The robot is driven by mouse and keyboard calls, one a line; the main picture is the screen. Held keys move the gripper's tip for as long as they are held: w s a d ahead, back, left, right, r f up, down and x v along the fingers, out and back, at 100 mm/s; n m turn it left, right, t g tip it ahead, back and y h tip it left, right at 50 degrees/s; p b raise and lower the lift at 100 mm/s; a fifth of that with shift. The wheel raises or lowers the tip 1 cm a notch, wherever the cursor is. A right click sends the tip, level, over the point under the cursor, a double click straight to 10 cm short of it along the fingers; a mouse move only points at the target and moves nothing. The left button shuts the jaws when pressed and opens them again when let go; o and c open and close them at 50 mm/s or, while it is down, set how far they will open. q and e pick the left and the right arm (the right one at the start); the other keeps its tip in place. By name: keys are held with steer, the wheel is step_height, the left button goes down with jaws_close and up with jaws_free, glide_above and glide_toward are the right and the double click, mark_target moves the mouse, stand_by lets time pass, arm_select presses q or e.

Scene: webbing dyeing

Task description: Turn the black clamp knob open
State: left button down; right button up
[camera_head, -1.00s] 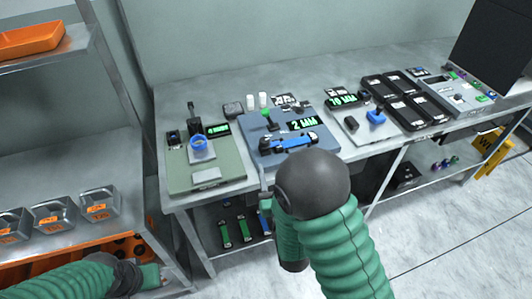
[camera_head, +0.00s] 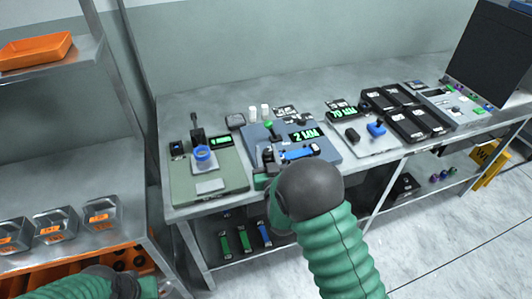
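Several stations stand on the metal bench. The middle one is a blue-grey plate (camera_head: 328,149) with a green-topped lever, a "2 MM" display (camera_head: 304,135) and a blue bar (camera_head: 298,154) with a dark clamp part (camera_head: 268,155) at its left end. I cannot tell for sure which dark part is the black clamp knob. My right gripper (camera_head: 264,180) is at this plate's front edge, just below the clamp part; my dark wrist hides most of it, and its opening is unclear. My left gripper (camera_head: 150,288) is low at the bottom left, away from the bench, partly cut off.
A green plate (camera_head: 228,181) with a blue ring and black lever stands left. A pale plate with a black knob (camera_head: 352,135) and blue knob (camera_head: 376,129) stands right, before black trays (camera_head: 407,126). A shelf with metal bins (camera_head: 55,225) is at far left.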

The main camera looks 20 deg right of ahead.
steer(key=shift+d+f, duration=0.1)
steer(key=shift+d, duration=0.15)
jaws_close()
arm_select(q)
steer(key=shift+d, duration=0.25)
steer(key=shift+a+f, duration=0.1)
arm_select(e)
steer(key=shift+a, duration=0.15)
